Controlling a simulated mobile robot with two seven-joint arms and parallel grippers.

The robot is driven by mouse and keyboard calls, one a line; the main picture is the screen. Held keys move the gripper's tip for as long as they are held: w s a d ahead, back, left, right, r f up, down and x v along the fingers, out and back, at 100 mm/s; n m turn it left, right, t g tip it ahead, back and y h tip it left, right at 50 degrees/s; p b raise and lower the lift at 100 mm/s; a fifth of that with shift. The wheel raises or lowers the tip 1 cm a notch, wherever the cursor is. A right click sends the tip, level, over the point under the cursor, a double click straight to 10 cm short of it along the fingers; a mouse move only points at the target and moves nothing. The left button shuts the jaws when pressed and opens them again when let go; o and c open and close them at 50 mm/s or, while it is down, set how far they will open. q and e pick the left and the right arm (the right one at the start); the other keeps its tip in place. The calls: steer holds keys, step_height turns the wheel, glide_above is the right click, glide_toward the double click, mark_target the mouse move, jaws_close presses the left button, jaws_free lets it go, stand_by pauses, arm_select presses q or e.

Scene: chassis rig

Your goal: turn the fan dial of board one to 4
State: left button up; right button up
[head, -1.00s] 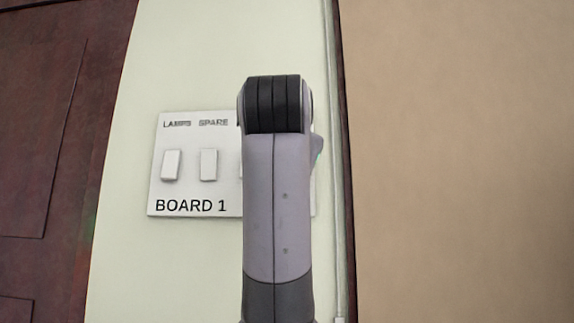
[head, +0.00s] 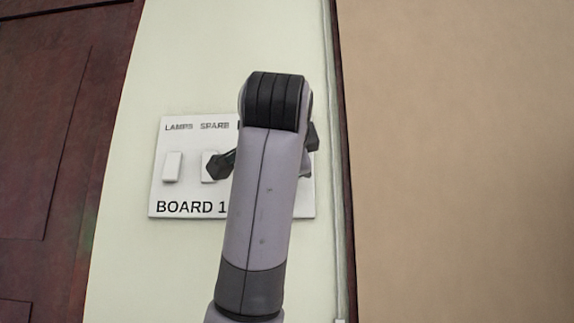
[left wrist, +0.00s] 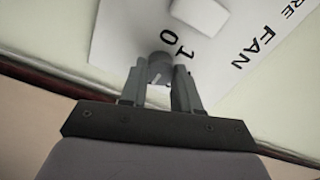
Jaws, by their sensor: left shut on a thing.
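Board one (head: 190,197) is a white plate on the pale wall in the head view, and my left arm covers its right part. The fan dial (left wrist: 160,66) is hidden there. In the left wrist view it is a small grey knob with a white mark, near the printed 0 and 1 and the FAN label. My left gripper (left wrist: 160,76) is shut on the dial, one finger on each side. In the head view, dark parts of this gripper stick out left and right of the arm. My right gripper is in neither view.
Board one also carries a white lamps switch (head: 172,167) and a spare switch (head: 208,168), partly covered by a dark gripper part. A pale pipe (head: 333,100) runs up the wall to the right. Dark red panelling (head: 60,120) is at the left.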

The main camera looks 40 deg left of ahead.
arm_select(q)
steer(key=shift+r+m, duration=0.15)
steer(key=shift+m, duration=0.45)
steer(key=o, duration=1.1)
steer(key=shift+c, duration=0.2)
steer(key=b+v, duration=0.2)
steer(key=v, duration=0.5)
steer(key=shift+s, duration=0.1)
